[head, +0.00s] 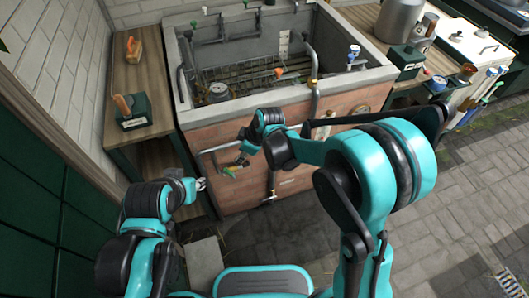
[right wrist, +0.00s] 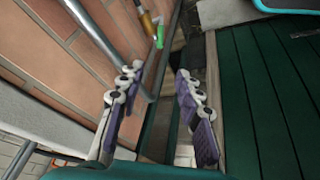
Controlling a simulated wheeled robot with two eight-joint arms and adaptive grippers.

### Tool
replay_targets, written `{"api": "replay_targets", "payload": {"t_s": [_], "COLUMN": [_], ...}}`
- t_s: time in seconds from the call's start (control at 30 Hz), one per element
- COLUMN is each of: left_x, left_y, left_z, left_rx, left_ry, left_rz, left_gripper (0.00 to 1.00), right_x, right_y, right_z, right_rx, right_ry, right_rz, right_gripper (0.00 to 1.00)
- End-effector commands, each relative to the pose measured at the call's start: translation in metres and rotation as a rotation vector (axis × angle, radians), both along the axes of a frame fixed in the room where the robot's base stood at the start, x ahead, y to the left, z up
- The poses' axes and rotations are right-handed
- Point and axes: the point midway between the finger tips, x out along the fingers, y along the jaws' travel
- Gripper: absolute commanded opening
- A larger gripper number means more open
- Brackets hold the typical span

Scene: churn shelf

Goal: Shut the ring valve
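I cannot clearly identify the ring valve. A pipe with a small green-and-orange handle (head: 234,168) is on the tank's brick front, and a similar brass and green handle (right wrist: 156,32) shows at the top of the right wrist view. My right gripper (head: 245,142) is near the brick front, above the green handle. In the right wrist view its fingers (right wrist: 158,80) are apart with nothing between them. My left gripper (head: 201,185) is low, left of the pipe; its finger opening is too small to judge.
The brick-fronted tank (head: 184,103) has a grate and several pipes inside. A tap (head: 271,182) hangs on its lower front. A wooden bench (head: 119,78) is at left. A metal pipe (right wrist: 120,52) runs beside my right fingers. Paved floor (head: 440,205) is open at right.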

Motion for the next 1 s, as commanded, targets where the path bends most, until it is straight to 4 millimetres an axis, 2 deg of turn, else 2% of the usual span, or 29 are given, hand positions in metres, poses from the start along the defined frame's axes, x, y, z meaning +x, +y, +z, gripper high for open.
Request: {"api": "replay_targets", "payload": {"t_s": [0.3, 0.5, 0.7, 1.0], "left_x": [0.000, 0.000, 0.000, 0.000], "left_y": [0.000, 0.000, 0.000, 0.000], "left_z": [-0.004, -0.006, -0.007, -0.007], "left_rx": [0.000, 0.000, 0.000, 0.000], "left_ry": [0.000, 0.000, 0.000, 0.000], "left_rz": [0.000, 0.000, 0.000, 0.000], "left_gripper": [0.35, 0.35, 0.35, 0.35], "right_x": [-0.017, -0.030, -0.037, -0.038], "right_y": [-0.050, -0.075, -0.088, -0.090], "right_z": [0.046, 0.066, 0.075, 0.077], "right_rx": [0.013, 0.024, 0.030, 0.033], "right_ry": [-0.004, -0.008, -0.010, -0.011], "right_rz": [-0.226, -0.346, -0.410, -0.422], "right_gripper": [0.35, 0.35, 0.35, 0.35]}}
